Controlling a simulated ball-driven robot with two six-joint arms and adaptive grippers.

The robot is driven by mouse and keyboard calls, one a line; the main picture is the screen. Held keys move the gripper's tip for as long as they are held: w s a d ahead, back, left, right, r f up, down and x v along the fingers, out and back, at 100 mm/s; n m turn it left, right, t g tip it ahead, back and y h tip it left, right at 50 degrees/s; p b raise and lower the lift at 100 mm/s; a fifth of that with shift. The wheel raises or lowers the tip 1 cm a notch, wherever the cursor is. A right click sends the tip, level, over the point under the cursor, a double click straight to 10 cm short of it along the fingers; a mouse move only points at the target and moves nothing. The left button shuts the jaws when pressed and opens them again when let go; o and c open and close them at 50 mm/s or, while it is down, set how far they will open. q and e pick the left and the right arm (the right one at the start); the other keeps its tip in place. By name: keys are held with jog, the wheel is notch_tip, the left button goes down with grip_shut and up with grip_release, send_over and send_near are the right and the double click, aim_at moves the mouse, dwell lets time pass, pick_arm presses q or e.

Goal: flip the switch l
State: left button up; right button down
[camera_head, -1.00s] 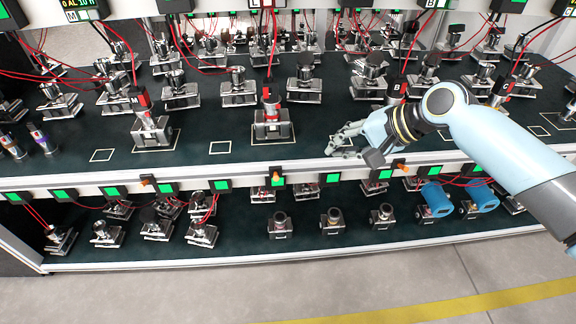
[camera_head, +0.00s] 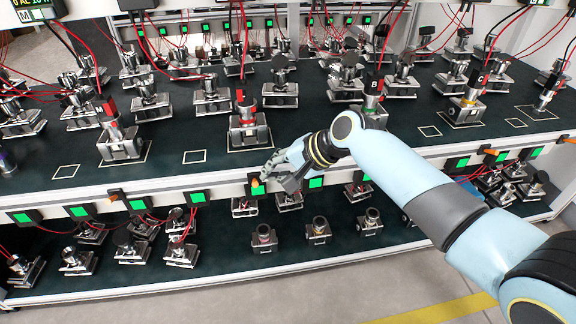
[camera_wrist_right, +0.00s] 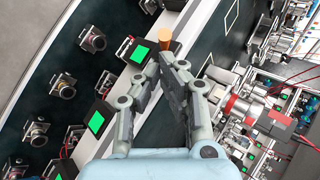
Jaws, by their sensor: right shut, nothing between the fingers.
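An orange switch (camera_head: 256,183) sticks up from the front rail of the upper shelf, beside a small green screen (camera_head: 254,190). It also shows in the right wrist view (camera_wrist_right: 165,38), just beyond the fingertips, next to its green screen (camera_wrist_right: 139,54). I cannot read a letter on it. My right gripper (camera_head: 272,172) is beside this switch, just to its right in the head view. Its fingers are together and empty in the wrist view (camera_wrist_right: 170,62). I cannot tell whether they touch the switch. My left gripper is not in view.
Other orange switches stand along the rail at left (camera_head: 116,195) and right (camera_head: 489,151). A transmitter with a red part (camera_head: 248,125) stands on the upper shelf (camera_head: 215,172) behind the gripper. Several metal devices (camera_head: 318,230) sit on the lower shelf. Red cables hang above.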

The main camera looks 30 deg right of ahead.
jog(key=shift+a+f, duration=0.1)
jog(key=shift+a, duration=0.15)
jog(key=shift+s+f+t+b, duration=0.2)
jog(key=shift+t+b, duration=0.2)
jog(key=shift+t, duration=0.1)
dwell(0.4)
jog(key=shift+n+t, duration=0.3)
